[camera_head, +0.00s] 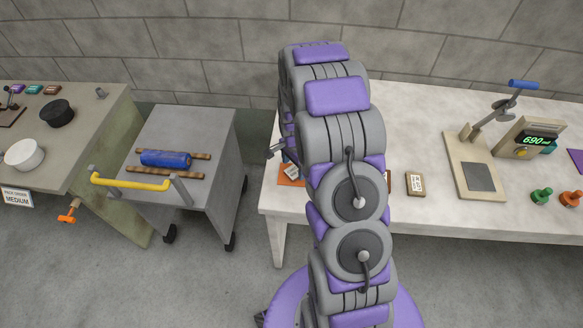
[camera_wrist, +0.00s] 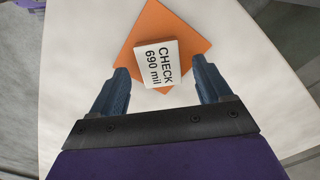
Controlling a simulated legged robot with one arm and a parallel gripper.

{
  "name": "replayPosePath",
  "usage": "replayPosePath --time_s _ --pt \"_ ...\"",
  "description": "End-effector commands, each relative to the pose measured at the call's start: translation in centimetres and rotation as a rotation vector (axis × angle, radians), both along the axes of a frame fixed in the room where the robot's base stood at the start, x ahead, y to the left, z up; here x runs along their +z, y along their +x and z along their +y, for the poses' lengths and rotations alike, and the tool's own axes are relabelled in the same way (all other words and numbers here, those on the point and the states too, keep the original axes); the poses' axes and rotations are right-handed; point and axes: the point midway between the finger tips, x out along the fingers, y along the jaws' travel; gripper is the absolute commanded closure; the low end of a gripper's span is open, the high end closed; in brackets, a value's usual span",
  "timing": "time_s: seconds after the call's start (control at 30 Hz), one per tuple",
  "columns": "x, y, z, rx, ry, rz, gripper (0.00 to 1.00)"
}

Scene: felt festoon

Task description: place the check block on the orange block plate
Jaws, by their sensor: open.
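The check block (camera_wrist: 155,70), white with "CHECK 690 mil" on its top, shows in the wrist view over the lower left part of the orange block plate (camera_wrist: 185,38). It looks to rest on the plate, with its left side near or past the plate's edge; the exact contact is hidden. My gripper (camera_wrist: 160,72) is open, with one dark finger on each side of the block and a gap at both sides. In the head view the orange plate (camera_head: 288,181) shows at the left end of the white table, partly hidden by my arm, with the block (camera_head: 291,169) on it.
A grey cart (camera_head: 205,130) with a blue roller (camera_head: 165,158) stands left.

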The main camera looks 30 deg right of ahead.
Motion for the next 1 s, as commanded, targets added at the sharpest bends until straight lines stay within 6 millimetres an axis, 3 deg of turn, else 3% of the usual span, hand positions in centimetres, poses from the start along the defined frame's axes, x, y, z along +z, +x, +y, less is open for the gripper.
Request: replayPosePath --time_s 0.4,0.63,0.77,1.0 --pt "8.5 0.1 0.7 0.000 -0.009 -0.005 0.22" --pt "11.1 -0.3 0.8 0.032 -0.004 -0.001 0.22" --pt "14.0 -2.2 2.4 0.143 0.001 0.010 0.22" --pt "20.4 -8.4 7.0 0.452 0.013 0.037 0.22"
